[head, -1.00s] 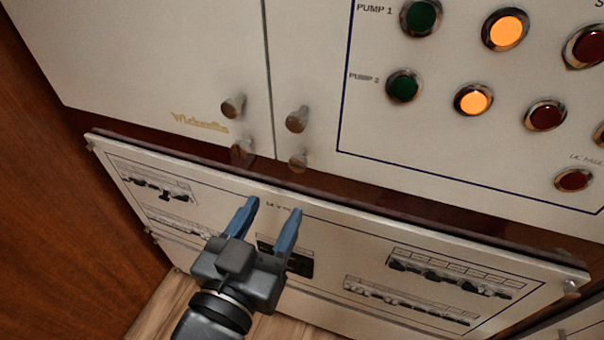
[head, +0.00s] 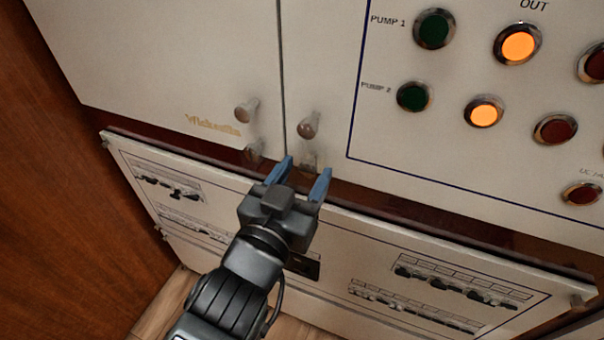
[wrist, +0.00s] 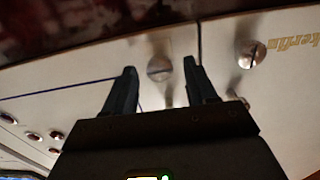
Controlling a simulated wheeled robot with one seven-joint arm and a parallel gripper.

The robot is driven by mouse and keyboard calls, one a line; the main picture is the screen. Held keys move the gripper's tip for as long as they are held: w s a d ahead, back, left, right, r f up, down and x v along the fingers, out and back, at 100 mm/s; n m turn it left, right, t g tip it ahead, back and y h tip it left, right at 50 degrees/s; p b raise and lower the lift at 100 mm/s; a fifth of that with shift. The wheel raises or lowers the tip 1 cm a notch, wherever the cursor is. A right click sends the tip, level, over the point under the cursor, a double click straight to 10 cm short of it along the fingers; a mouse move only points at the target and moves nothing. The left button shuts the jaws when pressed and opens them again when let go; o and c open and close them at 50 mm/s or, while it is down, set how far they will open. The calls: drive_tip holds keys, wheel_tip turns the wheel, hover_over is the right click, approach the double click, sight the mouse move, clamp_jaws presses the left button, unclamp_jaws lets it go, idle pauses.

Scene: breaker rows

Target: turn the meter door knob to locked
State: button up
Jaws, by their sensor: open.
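Two round metal knobs sit on either side of the seam between two cream doors. One knob (head: 308,125) is on the right door, beside the pump panel, and also shows in the wrist view (wrist: 160,68). The other knob (head: 245,110) is on the left door near gold lettering, and shows at the right in the wrist view (wrist: 251,54). Which one is the meter door knob is not labelled. My gripper (head: 306,172) is open and empty, below the right knob in the head view.
The pump panel (head: 365,136) with green, orange and red lights is at the right. A lower breaker panel (head: 360,245) juts out below the doors, under a dark red strip (head: 395,205). A brown wooden wall (head: 50,200) is close on the left.

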drive_tip(key=shift+c, duration=0.5)
drive_tip(key=c, duration=1)
drive_tip(key=shift+o, duration=0.2)
drive_tip(key=m+p, duration=0.2)
drive_tip(key=m, duration=0.1)
drive_tip(key=shift+r+m, duration=0.1)
drive_tip(key=shift+m, duration=0.2)
drive_tip(key=m+p, duration=0.1)
drive_tip(key=m, duration=0.3)
drive_tip(key=shift+d+m+p, duration=0.1)
drive_tip(key=shift+m+p, duration=0.2)
drive_tip(key=shift+p, duration=0.05)
drive_tip(key=m, duration=0.4)
drive_tip(key=shift+f+m, duration=0.2)
drive_tip(key=shift+m, duration=0.1)
drive_tip(key=shift+d+f+m, duration=0.1)
drive_tip(key=shift+m, duration=2.4)
